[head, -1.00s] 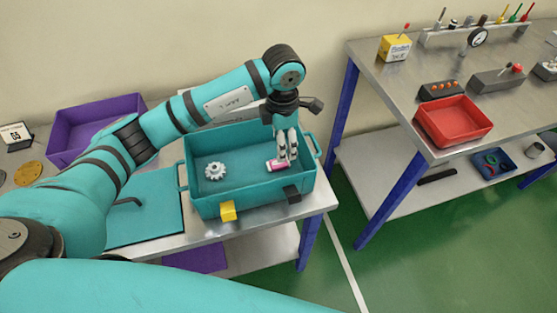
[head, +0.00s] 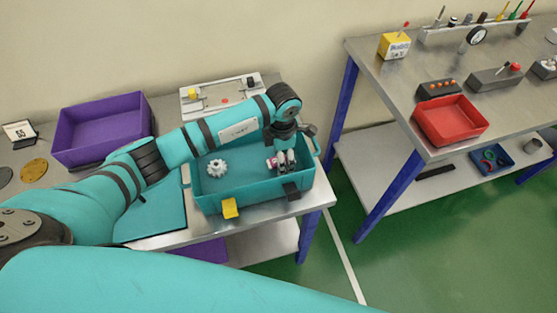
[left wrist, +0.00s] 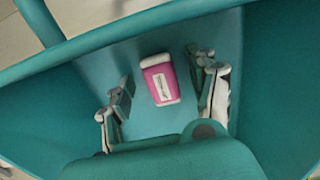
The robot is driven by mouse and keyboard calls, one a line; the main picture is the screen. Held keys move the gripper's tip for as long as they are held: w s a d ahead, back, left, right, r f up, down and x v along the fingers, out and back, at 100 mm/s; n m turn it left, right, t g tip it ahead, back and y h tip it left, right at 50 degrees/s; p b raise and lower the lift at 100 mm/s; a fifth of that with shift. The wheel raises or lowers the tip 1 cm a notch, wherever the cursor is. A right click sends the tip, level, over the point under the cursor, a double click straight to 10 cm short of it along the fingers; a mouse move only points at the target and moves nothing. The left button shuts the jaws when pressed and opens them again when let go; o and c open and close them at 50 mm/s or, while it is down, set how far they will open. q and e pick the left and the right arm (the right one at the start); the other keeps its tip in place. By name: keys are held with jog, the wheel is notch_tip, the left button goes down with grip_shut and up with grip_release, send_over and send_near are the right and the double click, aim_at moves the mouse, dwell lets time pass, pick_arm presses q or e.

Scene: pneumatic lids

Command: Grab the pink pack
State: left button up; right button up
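The pink pack (left wrist: 161,80) with white ends and a white label lies on the floor of the teal bin (left wrist: 265,75). In the head view a small part of the pack (head: 270,163) shows beside my left gripper (head: 283,164), inside the right part of the bin (head: 262,197). In the left wrist view my left gripper (left wrist: 163,77) is open, with one finger on each side of the pack and a gap on both sides. The pack is partly hidden by the fingers in the head view. My right gripper is out of view.
A white gear (head: 217,169) lies in the left part of the bin. The bin's walls stand close around my left gripper. A purple bin (head: 75,150) stands at the back left. A red tray (head: 450,133) sits on the separate right table.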

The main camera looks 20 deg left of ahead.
pick_arm(q)
jog(key=c, duration=1)
jog(key=shift+r, duration=0.1)
